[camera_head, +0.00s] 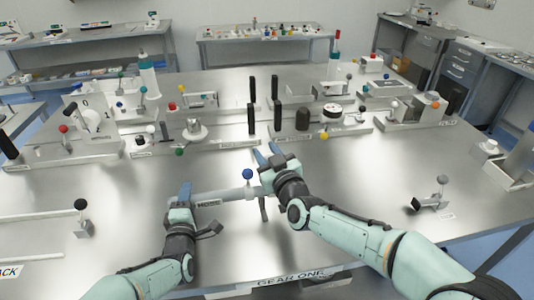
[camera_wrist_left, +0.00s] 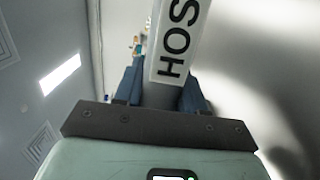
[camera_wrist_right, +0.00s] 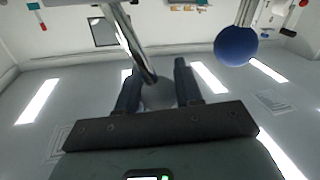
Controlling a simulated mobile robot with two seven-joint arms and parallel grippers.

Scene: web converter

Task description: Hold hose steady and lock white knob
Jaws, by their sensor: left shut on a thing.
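The hose (camera_head: 228,195) is a grey horizontal bar labelled HOSE, near the middle of the front table. My left gripper (camera_head: 182,192) is shut on its left end; the label (camera_wrist_left: 180,45) fills the left wrist view between the fingers. My right gripper (camera_head: 267,154) is at the hose's right end, over part of it, with its fingers apart. A blue ball knob (camera_head: 247,174) stands above the hose and also shows in the right wrist view (camera_wrist_right: 236,46).
A row of fixtures with black posts (camera_head: 252,104) and coloured knobs stands behind the grippers. A small black-handled lever (camera_head: 80,205) is at left, and another fixture (camera_head: 430,201) at right.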

